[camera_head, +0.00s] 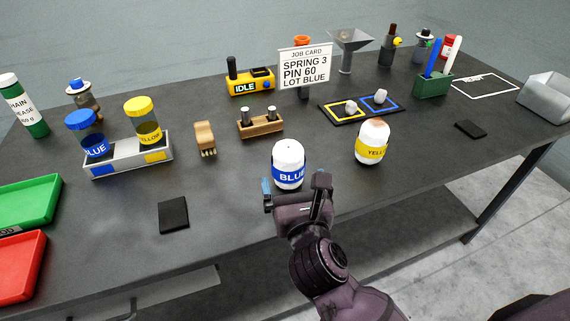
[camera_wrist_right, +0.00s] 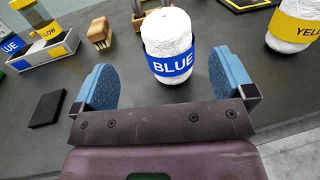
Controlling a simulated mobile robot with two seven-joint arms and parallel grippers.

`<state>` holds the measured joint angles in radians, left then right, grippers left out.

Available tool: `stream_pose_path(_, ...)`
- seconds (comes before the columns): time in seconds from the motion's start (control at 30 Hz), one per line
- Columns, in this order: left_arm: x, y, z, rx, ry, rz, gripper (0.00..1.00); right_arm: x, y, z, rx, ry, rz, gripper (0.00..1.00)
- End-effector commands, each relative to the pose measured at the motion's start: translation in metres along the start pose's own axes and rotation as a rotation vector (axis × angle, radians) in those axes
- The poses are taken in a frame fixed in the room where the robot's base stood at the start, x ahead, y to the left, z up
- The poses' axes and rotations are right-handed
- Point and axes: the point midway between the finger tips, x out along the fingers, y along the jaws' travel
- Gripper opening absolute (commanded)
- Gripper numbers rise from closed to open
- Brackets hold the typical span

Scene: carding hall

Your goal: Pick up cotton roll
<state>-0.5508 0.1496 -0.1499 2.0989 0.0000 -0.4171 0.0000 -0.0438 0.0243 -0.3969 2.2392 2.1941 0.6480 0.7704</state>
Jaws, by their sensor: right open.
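A white cotton roll with a blue band reading BLUE (camera_head: 288,158) stands upright on the dark table. A second white cotton roll with a yellow band (camera_head: 372,137) stands upright to its right and farther back. My right gripper (camera_head: 294,186) is open and empty, just on the near side of the blue-banded roll. In the right wrist view the blue-banded roll (camera_wrist_right: 168,40) stands ahead of the gap between the two blue finger pads. The yellow-banded roll (camera_wrist_right: 294,24) is at the upper right there. My left gripper is out of view.
A job card (camera_head: 305,67) reads SPRING 3, PIN 60, LOT BLUE. A wooden brush (camera_head: 204,139), a wooden holder (camera_head: 261,126) and a black pad (camera_head: 173,215) lie left of the rolls. Green (camera_head: 30,200) and red trays sit far left. Table between the rolls is clear.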

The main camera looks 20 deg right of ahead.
Motion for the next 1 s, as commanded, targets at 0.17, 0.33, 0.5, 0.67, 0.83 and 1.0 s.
stream_pose_path(0.17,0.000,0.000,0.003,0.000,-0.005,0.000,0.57,0.025,0.000,0.001,-0.003,-0.002,0.000,1.00)
stream_pose_path(0.33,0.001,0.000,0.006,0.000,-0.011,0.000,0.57,0.037,-0.001,0.000,-0.004,-0.001,-0.001,1.00)
stream_pose_path(0.5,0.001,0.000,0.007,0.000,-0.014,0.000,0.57,0.047,-0.003,0.002,-0.004,-0.002,-0.001,1.00)
stream_pose_path(0.67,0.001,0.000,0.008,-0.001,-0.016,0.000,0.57,0.068,-0.007,0.005,-0.005,-0.003,-0.001,1.00)
stream_pose_path(0.83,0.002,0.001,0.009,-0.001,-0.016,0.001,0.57,0.085,-0.008,0.004,-0.004,0.000,-0.001,1.00)
stream_pose_path(1.0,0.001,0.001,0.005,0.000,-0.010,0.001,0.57,0.091,-0.008,0.005,-0.004,-0.001,-0.001,1.00)
